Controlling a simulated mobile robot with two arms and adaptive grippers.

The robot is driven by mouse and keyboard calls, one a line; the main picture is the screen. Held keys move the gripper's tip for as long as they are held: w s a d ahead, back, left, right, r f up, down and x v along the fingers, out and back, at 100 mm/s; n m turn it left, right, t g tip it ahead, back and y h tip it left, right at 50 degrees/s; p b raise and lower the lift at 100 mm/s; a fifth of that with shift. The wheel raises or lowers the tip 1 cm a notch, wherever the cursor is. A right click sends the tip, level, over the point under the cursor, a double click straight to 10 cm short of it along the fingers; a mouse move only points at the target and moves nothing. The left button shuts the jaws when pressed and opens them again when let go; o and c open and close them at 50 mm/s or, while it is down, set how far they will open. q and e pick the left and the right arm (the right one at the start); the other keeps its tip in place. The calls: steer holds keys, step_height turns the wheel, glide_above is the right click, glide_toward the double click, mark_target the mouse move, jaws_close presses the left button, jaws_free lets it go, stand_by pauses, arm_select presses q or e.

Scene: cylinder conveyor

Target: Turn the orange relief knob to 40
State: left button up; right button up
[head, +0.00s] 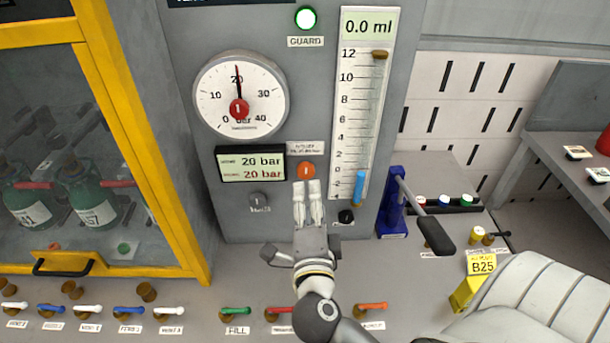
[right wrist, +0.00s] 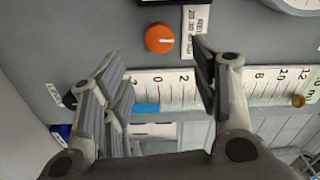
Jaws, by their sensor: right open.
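The orange knob (head: 306,171) sits on the grey panel, right of a two-line display (head: 250,163) that reads 20 bar on both lines. The gripper is open and holds nothing. My left gripper is out of view.
A grey knob (head: 257,200) is left of my gripper, and a black knob (head: 346,216) is at its right. A scale with a blue column (head: 359,188) reads 0.0 ml. A black-handled lever (head: 425,220) sticks out at right. Several coloured valve handles line the bench front.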

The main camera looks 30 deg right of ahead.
mark_target(308, 174)
steer(key=p+x, duration=0.1)
steer(key=x, duration=0.6)
steer(key=shift+w+d, duration=0.15)
steer(key=shift+w, duration=0.15)
steer(key=shift+c, duration=0.5)
steer(key=c, duration=0.9)
